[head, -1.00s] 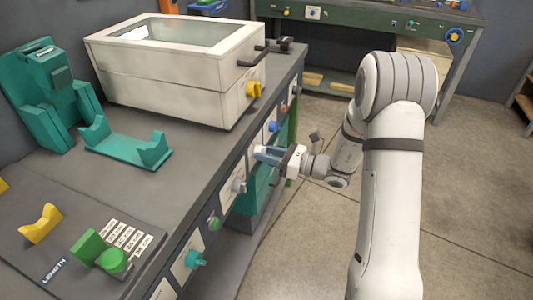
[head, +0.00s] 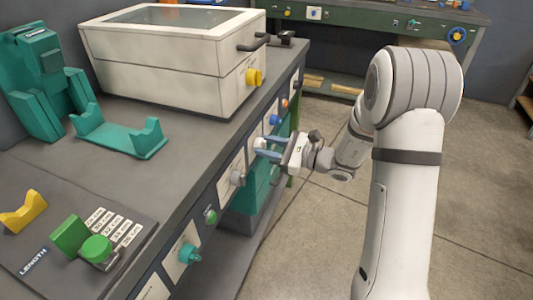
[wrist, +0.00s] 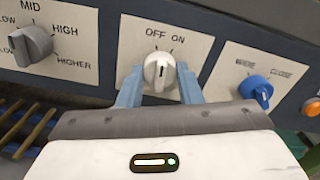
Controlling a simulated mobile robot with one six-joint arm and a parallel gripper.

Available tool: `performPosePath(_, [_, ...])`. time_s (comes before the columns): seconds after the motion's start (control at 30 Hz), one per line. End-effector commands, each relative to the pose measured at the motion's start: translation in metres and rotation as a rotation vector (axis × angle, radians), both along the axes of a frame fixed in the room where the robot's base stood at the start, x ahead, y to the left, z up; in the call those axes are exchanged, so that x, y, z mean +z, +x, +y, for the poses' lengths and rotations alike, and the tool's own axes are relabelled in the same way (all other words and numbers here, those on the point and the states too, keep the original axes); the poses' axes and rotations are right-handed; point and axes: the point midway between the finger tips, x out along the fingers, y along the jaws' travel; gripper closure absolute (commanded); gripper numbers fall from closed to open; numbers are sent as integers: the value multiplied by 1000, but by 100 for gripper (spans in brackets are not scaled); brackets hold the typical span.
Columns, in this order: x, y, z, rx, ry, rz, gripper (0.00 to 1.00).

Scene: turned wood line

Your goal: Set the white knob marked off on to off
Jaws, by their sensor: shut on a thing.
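The white knob (wrist: 158,68) sits on a white plate (wrist: 125,45) under the words OFF and ON, on the front of the bench. It carries a dark mark, but I cannot tell surely which word it points at. In the head view the white knob (head: 260,143) is partly covered by my fingers. My gripper (wrist: 159,86) has its blue-grey fingers on the left and right of the knob and is shut on it. It also shows in the head view (head: 268,150), reaching the panel from the right.
A grey knob marked MID, HIGH and HIGHER (wrist: 32,45) is to the left. A blue knob (wrist: 256,90) with a CLOSE label is to the right, near an orange button (wrist: 311,107). A white box (head: 165,75) stands on the bench above. The floor at right is clear.

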Motion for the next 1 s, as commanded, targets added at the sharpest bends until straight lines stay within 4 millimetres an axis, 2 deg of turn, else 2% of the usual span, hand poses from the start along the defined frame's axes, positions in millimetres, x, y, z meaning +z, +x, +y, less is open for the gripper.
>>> performPosePath(0.03, [-4,1,-1,-4,-12,-37,91])
performPosePath(0.4, [-2,1,-2,-4,-88,-239,91])
performPosePath(1.0, [0,1,-2,-5,-109,-296,91])
